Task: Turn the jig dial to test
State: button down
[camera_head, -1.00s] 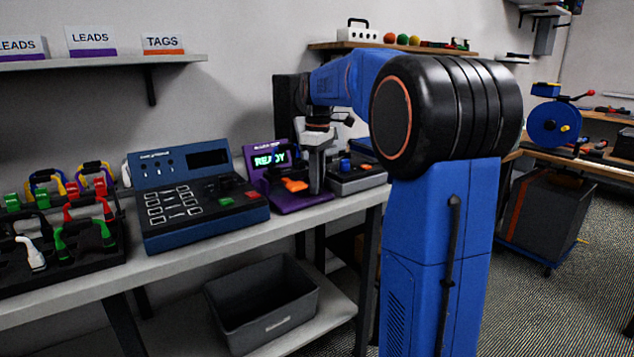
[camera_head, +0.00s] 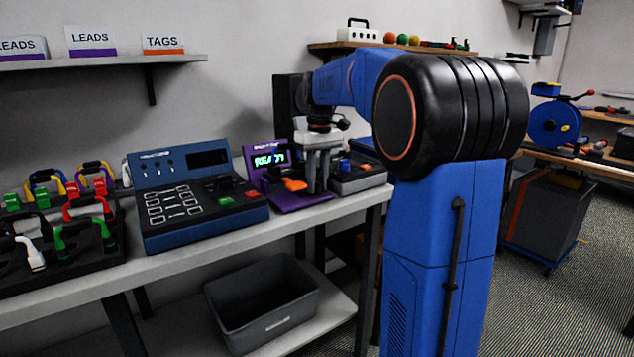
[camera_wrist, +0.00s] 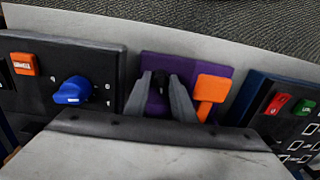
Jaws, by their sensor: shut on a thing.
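My gripper (camera_head: 317,188) points down over the right part of the purple jig (camera_head: 258,185), whose screen reads READY. In the wrist view, its two grey fingers (camera_wrist: 161,82) stand on either side of a small dark knob-like part (camera_wrist: 159,80) on the purple base (camera_wrist: 200,63). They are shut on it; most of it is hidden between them. An orange tab (camera_wrist: 212,88) lies just right of the fingers there. A blue dial (camera_wrist: 73,90) with small marks around it sits on the dark box (camera_wrist: 103,60) to the left, apart from the fingers. Its marks are too small to read.
A blue tester (camera_head: 195,222) with red and green buttons stands left of the jig. A rack of coloured leads (camera_head: 110,243) is at far left. The dark box (camera_head: 358,184) stands close right of my gripper. A grey bin (camera_head: 262,325) is on the lower shelf.

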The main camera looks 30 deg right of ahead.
jog(key=m, duration=0.5)
jog(key=shift+m, duration=0.3)
jog(key=m, duration=0.5)
jog(key=shift+m, duration=0.4)
jog(key=c, duration=1.5)
grip_release()
jog(key=r, duration=1.7)
jog(key=shift+s+d+r, duration=0.2)
jog(key=shift+s+r, duration=0.05)
jog(key=shift+s, duration=0.15)
